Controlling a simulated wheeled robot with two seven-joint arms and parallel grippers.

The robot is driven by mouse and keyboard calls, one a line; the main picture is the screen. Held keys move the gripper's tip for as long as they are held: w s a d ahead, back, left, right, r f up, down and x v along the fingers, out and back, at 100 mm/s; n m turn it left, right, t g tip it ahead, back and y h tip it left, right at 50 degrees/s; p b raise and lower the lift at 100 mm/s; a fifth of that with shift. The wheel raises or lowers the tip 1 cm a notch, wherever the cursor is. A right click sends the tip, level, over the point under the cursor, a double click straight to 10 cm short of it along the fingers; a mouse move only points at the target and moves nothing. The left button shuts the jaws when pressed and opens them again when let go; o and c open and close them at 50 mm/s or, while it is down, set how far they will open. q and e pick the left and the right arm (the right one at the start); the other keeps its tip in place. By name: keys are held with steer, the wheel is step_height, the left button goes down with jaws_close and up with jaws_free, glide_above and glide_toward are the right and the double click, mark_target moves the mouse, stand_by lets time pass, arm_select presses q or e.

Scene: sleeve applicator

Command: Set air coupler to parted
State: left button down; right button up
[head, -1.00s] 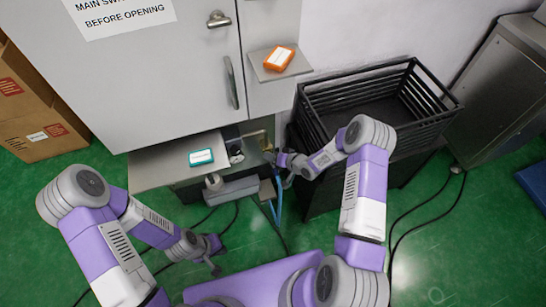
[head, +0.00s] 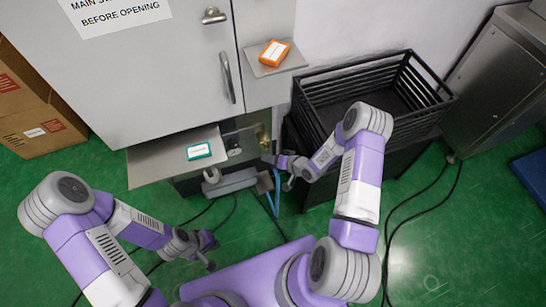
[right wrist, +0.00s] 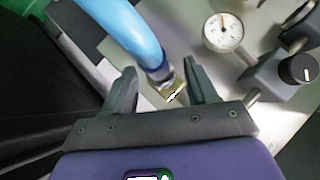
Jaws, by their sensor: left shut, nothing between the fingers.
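The air coupler (right wrist: 170,88) is a small metallic fitting at the end of a blue hose (right wrist: 140,35) in the right wrist view. My right gripper (right wrist: 160,75) is open, with one dark finger on each side of the hose end and visible gaps. Whether the coupler's halves are joined cannot be told. In the head view, my right gripper (head: 278,168) is by the cabinet's lower front, above the hanging blue hose (head: 277,195). My left gripper (head: 212,252) is shut and empty, low over the floor, away from the hose.
A round gauge (right wrist: 222,31) and a black knob (right wrist: 298,69) are close to the right gripper. A shelf (head: 150,168) carries a teal-edged device (head: 199,151). A black slatted crate (head: 345,85) stands to the right. Cables cross the green floor.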

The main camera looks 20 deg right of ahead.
steer(key=shift+w, duration=0.1)
steer(key=shift+d+r, duration=0.15)
steer(key=p+v, duration=0.2)
steer(key=v, duration=0.5)
steer(key=shift+s+p, duration=0.25)
steer(key=shift+p, duration=0.1)
